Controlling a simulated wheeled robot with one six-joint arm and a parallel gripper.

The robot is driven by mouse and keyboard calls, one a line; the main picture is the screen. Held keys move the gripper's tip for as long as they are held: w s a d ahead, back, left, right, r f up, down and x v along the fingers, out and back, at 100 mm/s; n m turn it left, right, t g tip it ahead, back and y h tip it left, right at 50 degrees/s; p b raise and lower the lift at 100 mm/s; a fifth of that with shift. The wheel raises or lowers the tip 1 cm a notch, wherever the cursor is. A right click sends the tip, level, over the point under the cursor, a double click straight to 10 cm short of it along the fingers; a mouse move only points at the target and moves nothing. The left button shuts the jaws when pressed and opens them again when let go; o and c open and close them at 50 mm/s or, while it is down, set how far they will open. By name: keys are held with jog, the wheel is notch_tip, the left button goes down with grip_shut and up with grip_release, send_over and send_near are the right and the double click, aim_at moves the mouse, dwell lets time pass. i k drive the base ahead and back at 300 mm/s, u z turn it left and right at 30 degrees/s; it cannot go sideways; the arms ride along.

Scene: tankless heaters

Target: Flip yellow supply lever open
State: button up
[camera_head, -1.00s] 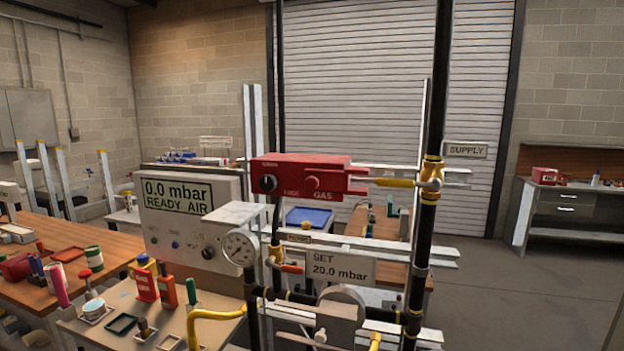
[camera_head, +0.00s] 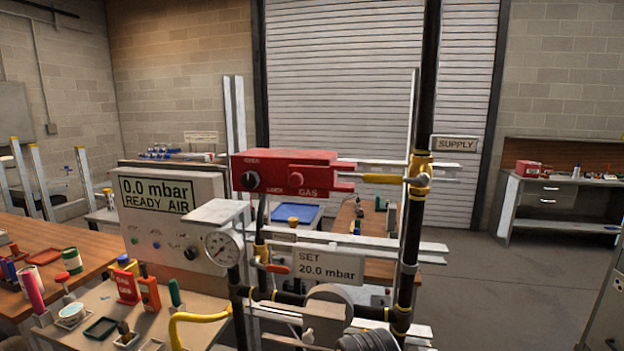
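The yellow supply lever (camera_head: 385,179) lies level, crosswise to the upright black pipe (camera_head: 412,225). It points left from the brass valve (camera_head: 420,166) on that pipe. Its left end is close to the right end of the red gas box; I cannot tell whether they touch. The SUPPLY sign (camera_head: 455,144) is just right of the valve. A dark ribbed part (camera_head: 368,342) rises at the bottom edge and may belong to my arm. No gripper fingers can be made out, and nothing is at the lever.
The red gas box (camera_head: 285,172) is left of the lever, with pale rails behind the valve. A cluttered bench is at lower left. Open floor (camera_head: 480,300) is at right.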

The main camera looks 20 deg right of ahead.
aim_at(423, 178)
jog(key=k, duration=0.5)
jog(key=u, duration=1.65)
jog(key=i, duration=1.2)
jog(key=z, duration=2.4)
